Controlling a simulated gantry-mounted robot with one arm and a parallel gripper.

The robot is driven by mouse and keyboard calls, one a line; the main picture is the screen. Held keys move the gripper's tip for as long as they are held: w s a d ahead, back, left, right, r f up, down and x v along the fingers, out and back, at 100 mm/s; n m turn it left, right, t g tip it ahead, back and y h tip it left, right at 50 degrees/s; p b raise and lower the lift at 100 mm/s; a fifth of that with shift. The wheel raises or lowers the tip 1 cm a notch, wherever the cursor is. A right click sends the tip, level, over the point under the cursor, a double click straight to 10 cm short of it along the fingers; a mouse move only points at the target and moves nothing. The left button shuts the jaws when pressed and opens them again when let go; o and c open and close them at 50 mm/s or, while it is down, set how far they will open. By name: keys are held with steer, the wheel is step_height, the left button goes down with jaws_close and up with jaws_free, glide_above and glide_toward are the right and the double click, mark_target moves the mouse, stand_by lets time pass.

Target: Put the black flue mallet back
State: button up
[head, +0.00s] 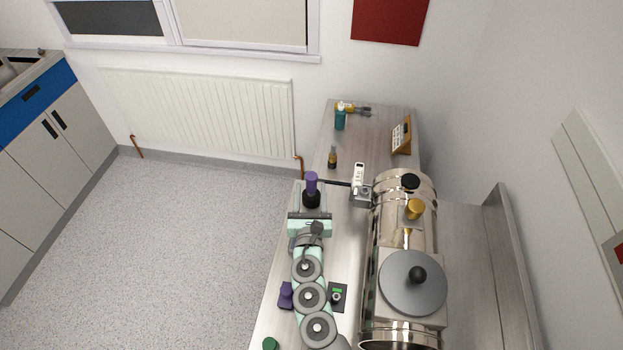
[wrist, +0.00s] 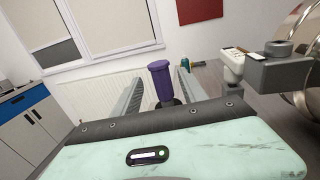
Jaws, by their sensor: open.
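A tool with a thick purple upright grip (head: 311,180) and a black lower part (head: 312,199) stands at the left edge of the bench. I take it for the flue mallet, but its full shape is hidden. My gripper (head: 310,208) is just in front of it. In the wrist view the purple grip (wrist: 161,80) stands between the two grey fingers of my gripper (wrist: 158,92), which are spread wide with space on both sides. The black part is mostly hidden behind the gripper body. I cannot tell which place the mallet belongs in.
A shiny steel burner chamber (head: 403,230) with a grey lid (head: 412,283) fills the bench's right side. A grey-white fitting (head: 360,188) with a black rod lies close right of the tool. A purple block (head: 286,296) and several bottles, including a teal one (head: 340,120), stand on the bench.

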steer(key=shift+s, duration=2.35)
